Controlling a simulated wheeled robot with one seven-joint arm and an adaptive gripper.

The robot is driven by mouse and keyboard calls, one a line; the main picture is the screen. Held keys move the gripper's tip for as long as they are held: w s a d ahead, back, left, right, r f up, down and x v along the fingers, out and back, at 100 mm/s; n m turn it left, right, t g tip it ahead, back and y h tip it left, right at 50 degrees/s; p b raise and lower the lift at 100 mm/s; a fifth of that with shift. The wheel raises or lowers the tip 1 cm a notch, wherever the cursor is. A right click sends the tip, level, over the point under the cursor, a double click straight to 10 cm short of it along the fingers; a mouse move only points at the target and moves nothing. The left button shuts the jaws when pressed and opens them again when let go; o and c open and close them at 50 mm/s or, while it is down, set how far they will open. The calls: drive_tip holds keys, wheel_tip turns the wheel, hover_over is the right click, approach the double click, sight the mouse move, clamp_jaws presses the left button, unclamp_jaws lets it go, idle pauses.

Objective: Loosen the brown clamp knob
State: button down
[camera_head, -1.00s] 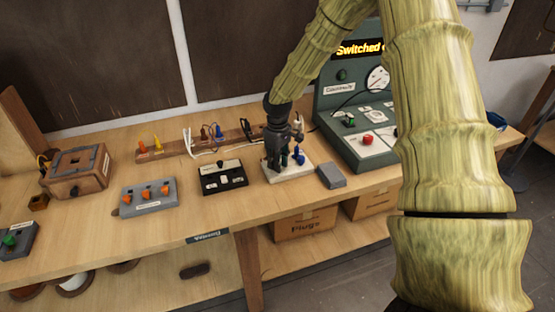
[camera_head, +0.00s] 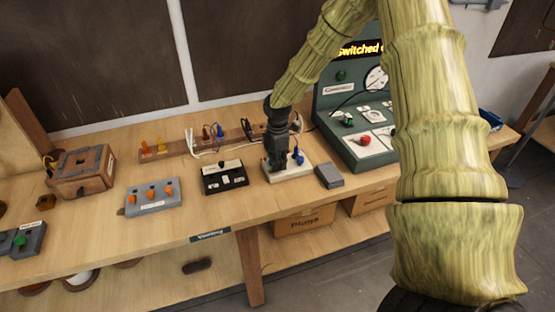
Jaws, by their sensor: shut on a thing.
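My dark gripper (camera_head: 276,164) points down onto a pale block (camera_head: 297,172) in the middle of the bench. It is shut at the left part of the block, on what appears to be the brown clamp knob. The fingers hide that knob, so its turn and height cannot be told. A blue knob (camera_head: 298,157) stands on the block just right of the fingers.
A black box (camera_head: 224,178) and a grey box with orange switches (camera_head: 153,198) stand left of the block. A small grey box (camera_head: 329,175) is close on its right. A green test panel (camera_head: 350,142) stands behind right. Bare wood lies in front.

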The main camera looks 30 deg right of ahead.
drive_tip(key=n, duration=0.1)
drive_tip(key=n+p, duration=0.1)
drive_tip(key=n, duration=0.1)
drive_tip(key=shift+w+d+r+n, duration=0.1)
drive_tip(key=shift+r+n, duration=0.1)
drive_tip(key=shift+n, duration=0.1)
drive_tip(key=shift+w+n+p, duration=0.1)
drive_tip(key=shift+n+p, duration=0.55)
drive_tip(key=shift+n, duration=1.35)
drive_tip(key=c, duration=1.3)
unclamp_jaws()
drive_tip(key=shift+o, duration=0.2)
drive_tip(key=shift+f, duration=0.1)
drive_tip(key=shift+r, duration=4)
